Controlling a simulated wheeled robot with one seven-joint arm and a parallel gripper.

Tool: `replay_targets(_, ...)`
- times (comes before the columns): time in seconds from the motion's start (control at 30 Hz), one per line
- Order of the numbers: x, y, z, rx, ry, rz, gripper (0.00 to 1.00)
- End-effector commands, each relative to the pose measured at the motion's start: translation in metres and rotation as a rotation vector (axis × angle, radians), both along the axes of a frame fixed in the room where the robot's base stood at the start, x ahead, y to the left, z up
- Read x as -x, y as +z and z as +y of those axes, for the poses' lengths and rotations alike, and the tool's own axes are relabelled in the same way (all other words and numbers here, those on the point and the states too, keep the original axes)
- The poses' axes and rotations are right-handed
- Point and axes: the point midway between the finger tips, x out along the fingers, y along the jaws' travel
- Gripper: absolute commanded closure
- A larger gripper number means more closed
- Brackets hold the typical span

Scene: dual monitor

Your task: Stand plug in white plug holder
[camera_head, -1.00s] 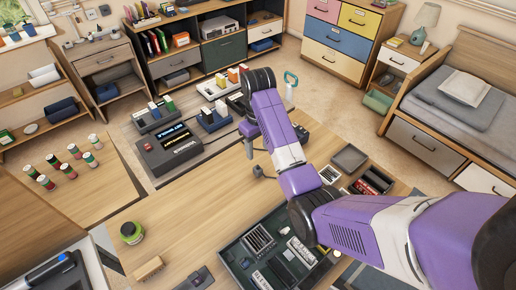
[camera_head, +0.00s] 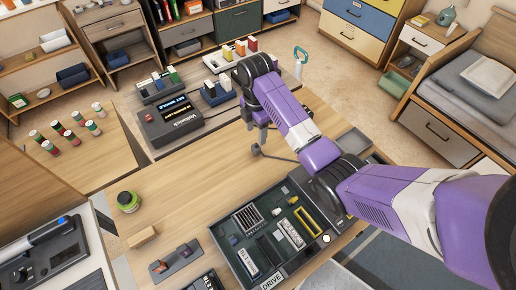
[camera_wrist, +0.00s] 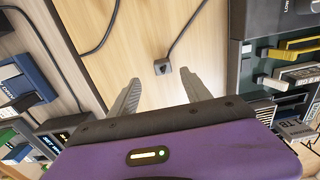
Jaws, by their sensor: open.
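A small dark grey plug (camera_wrist: 162,67) lies on the wooden desk (camera_wrist: 135,35), with a dark cable running from it up and to the right. It also shows in the head view (camera_head: 256,150), just below my gripper. My gripper (camera_wrist: 160,78) is open and empty. Its two grey fingers point toward the plug, which lies between and just beyond their tips, apparently apart from them. In the head view my gripper (camera_head: 263,135) hangs over the desk near the plug. I cannot pick out the white plug holder with certainty.
A dark tray (camera_head: 229,237) with several small parts stands right of the desk's middle. A black boxy device (camera_head: 170,117) and a blue rack (camera_head: 215,97) stand behind on the left. A green round item (camera_head: 128,201) sits left. The desk between is mostly clear.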

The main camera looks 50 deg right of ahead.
Motion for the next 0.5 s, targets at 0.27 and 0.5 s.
replay_targets(0.27,0.002,-0.026,0.001,-0.001,0.007,0.003,0.44)
replay_targets(0.5,0.005,-0.057,0.006,-0.001,0.006,0.005,0.44)
